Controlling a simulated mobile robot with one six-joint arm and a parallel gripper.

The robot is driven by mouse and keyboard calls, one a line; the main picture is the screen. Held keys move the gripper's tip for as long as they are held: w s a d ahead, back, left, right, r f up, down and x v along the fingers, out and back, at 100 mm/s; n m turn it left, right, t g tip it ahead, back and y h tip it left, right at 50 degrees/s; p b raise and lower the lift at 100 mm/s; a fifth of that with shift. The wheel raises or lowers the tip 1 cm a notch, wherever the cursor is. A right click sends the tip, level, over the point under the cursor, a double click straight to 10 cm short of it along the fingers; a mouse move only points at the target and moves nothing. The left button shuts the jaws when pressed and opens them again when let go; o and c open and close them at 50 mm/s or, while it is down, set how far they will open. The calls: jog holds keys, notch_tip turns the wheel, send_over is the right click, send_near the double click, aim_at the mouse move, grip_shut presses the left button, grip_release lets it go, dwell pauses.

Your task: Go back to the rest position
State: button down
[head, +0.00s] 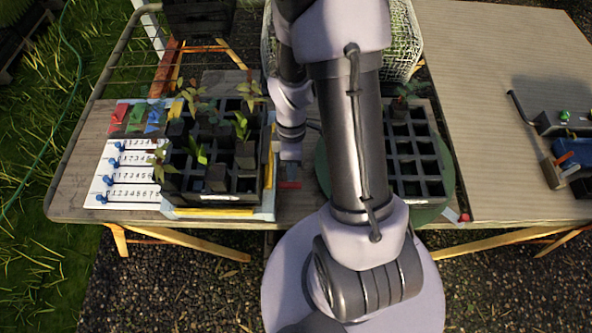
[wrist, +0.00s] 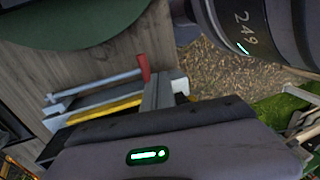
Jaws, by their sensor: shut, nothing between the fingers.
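My gripper (head: 290,160) hangs over the table between the two black pot trays, partly behind my own arm in the head view. Its grey fingers (wrist: 158,92) are shut with nothing between them. The left tray (head: 212,194) holds several small potted plants and has some empty cells. The right tray (head: 418,168) stands on a round green mat (head: 444,200); one plant (head: 408,92) shows at its back, and my arm hides its left part. A small red piece (head: 289,185) shows just below my gripper.
A white numbered board (head: 126,172) with blue pegs lies left of the left tray, with red, green and blue cards (head: 155,116) behind it. A white mesh basket (head: 402,42) stands behind. The right tabletop (head: 490,90) is largely bare.

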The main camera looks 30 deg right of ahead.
jog(key=w+a+r+m+t+b, duration=0.1)
jog(key=a+r+m+t, duration=0.15)
jog(key=r, duration=0.45)
jog(key=w+a+r+m+t+b, duration=0.1)
jog(key=a+r+m+b, duration=0.15)
jog(key=r, duration=0.35)
jog(key=s+a+r+m+t+b, duration=0.3)
jog(key=s+a+r+m, duration=0.3)
jog(key=r+m, duration=0.3)
jog(key=shift+s+a+r+m+t+y, duration=0.2)
jog(key=shift+s+r+m+t+y, duration=0.15)
jog(key=shift+s+m+t, duration=0.4)
